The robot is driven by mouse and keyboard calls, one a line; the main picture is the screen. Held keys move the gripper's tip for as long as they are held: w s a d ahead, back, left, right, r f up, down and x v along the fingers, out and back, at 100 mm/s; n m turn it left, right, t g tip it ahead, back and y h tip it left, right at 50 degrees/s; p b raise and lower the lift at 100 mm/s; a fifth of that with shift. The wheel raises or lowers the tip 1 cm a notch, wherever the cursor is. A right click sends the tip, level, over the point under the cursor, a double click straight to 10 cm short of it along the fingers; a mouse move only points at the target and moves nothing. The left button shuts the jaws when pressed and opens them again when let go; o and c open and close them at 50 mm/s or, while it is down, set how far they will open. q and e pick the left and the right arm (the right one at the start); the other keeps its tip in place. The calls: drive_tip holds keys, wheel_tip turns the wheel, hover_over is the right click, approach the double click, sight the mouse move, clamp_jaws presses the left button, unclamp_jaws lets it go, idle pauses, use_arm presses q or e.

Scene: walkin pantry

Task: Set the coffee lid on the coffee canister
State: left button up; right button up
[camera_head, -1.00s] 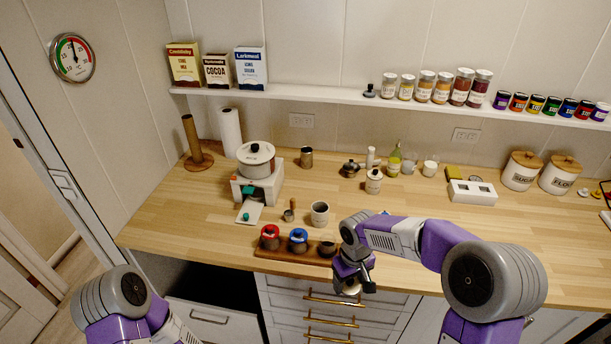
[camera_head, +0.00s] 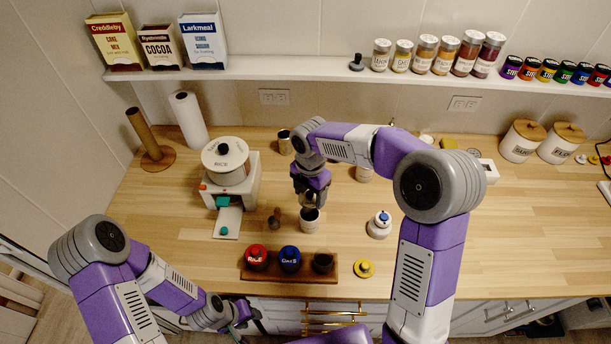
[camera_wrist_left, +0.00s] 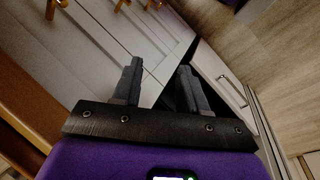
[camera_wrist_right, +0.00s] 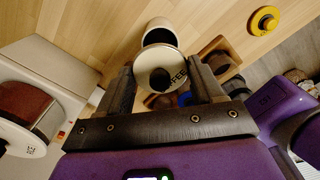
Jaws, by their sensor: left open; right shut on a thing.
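The coffee lid (camera_wrist_right: 150,62) is a pale disc with dark lettering and a dark centre. It sits between the fingers of my right gripper (camera_wrist_right: 163,82), which is shut on it. The coffee canister (camera_head: 310,222) is a pale open cylinder standing upright on the counter. It also shows just beyond the lid in the right wrist view (camera_wrist_right: 157,27). In the head view my right gripper (camera_head: 309,196) holds the lid just above the canister; I cannot tell whether they touch. My left gripper (camera_head: 250,318) is open and empty, low before the cabinet fronts.
A wooden rack (camera_head: 333,266) with red, blue and dark lids lies at the counter's front. A yellow lid (camera_head: 364,268) and a white jar with blue knob (camera_head: 379,223) are to its right. The rice dispenser (camera_head: 228,162) stands left of the canister. Bare counter lies further right.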

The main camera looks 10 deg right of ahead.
drive_tip(key=shift+w, duration=0.1)
drive_tip(key=shift+s+f+b, duration=0.25)
drive_tip(key=shift+f+b, duration=0.35)
drive_tip(key=shift+b, duration=0.1)
wheel_tip(320, 180, down, 3)
drive_tip(key=b, duration=0.3)
drive_tip(key=shift+w+f, duration=0.1)
drive_tip(key=shift+f, duration=0.05)
drive_tip(key=shift+f+b, duration=0.4)
drive_tip(key=shift+f, duration=0.45)
drive_tip(key=shift+f+p, duration=0.1)
drive_tip(key=shift+p, duration=0.5)
idle(0.4)
drive_tip(key=shift+f, duration=0.35)
idle(0.5)
drive_tip(key=o, duration=1.1)
drive_tip(key=shift+o, duration=0.3)
